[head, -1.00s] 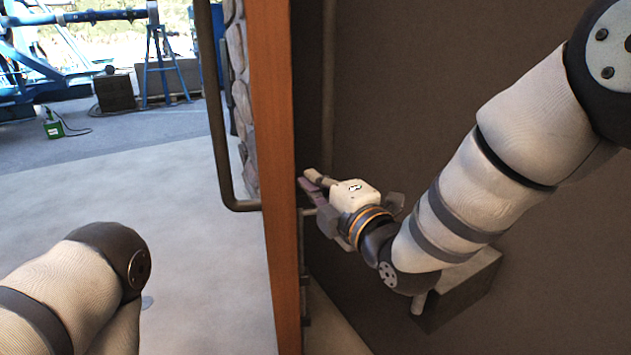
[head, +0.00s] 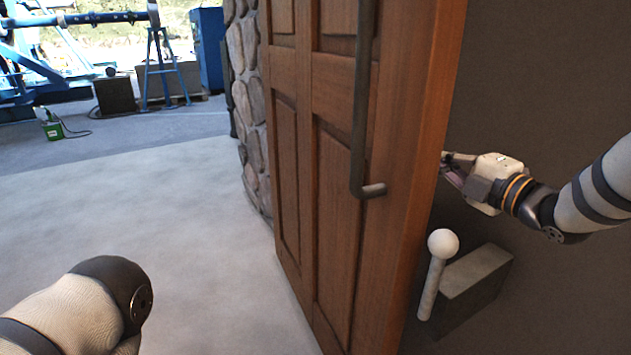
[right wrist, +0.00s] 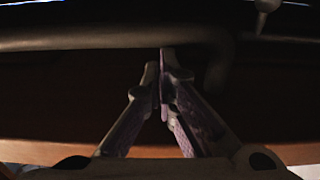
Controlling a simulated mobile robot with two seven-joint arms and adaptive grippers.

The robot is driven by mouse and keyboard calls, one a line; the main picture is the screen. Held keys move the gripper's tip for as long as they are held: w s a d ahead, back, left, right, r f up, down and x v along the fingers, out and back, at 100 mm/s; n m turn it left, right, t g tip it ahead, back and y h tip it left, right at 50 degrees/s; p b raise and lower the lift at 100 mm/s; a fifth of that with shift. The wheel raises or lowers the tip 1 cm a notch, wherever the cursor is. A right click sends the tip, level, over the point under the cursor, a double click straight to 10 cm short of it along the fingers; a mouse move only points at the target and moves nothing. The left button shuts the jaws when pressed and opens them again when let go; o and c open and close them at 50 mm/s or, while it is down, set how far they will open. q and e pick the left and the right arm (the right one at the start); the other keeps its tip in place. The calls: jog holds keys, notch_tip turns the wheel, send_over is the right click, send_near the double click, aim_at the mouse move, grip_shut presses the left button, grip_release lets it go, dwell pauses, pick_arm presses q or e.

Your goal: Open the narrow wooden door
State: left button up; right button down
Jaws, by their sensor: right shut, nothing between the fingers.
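The narrow wooden door (head: 285,185) stands open, swung out at an angle, with its panelled face turned to the left in the head view. A long dark bar handle (head: 360,120) runs down this face and bends in to the door at its lower end. My right gripper (head: 448,167) is behind the door at its free edge. Its fingertips are partly hidden by that edge. In the right wrist view the fingers (right wrist: 160,70) are closed together with nothing between them, and a bar (right wrist: 90,40) crosses beyond them. My left gripper is out of view.
A white ball-topped lever (head: 436,265) on a grey box (head: 475,285) stands right of the door by the dark wall (head: 560,90). A stone wall (head: 250,105) is behind the door.

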jog(key=shift+w+d, duration=0.25)
jog(key=shift+d, duration=0.6)
jog(key=shift+s, duration=0.1)
